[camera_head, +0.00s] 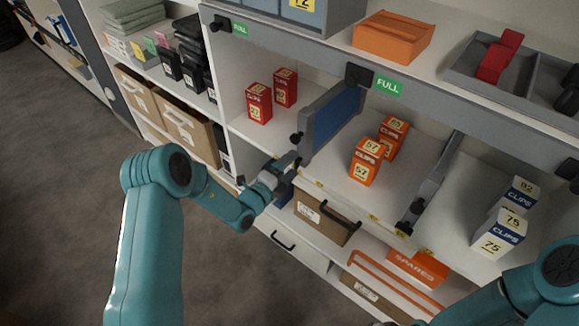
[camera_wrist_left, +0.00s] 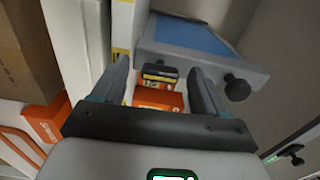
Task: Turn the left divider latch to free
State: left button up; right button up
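The left divider (camera_head: 333,118) is a grey-framed panel with a blue face, standing across the shelf between red and orange clip boxes. A dark latch knob (camera_head: 296,138) sits on its front end. In the left wrist view, the divider (camera_wrist_left: 190,38) lies beyond the fingers, and a black knob (camera_wrist_left: 237,87) shows just right of the right finger, outside the gap. My left gripper (camera_head: 287,164) is at the shelf front, just below the divider's front end. In the wrist view it is open (camera_wrist_left: 162,88), with nothing gripped. My right gripper is out of view.
Orange clip boxes (camera_head: 366,162) stand right of the divider and red ones (camera_head: 258,103) left. Below are a carton (camera_head: 322,214) and an orange spares box (camera_head: 416,266). Grey floor left is clear.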

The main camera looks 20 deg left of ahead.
pick_arm(q)
jog(key=v, duration=1.6)
jog(key=shift+s+r, duration=0.1)
jog(key=shift+s, duration=0.05)
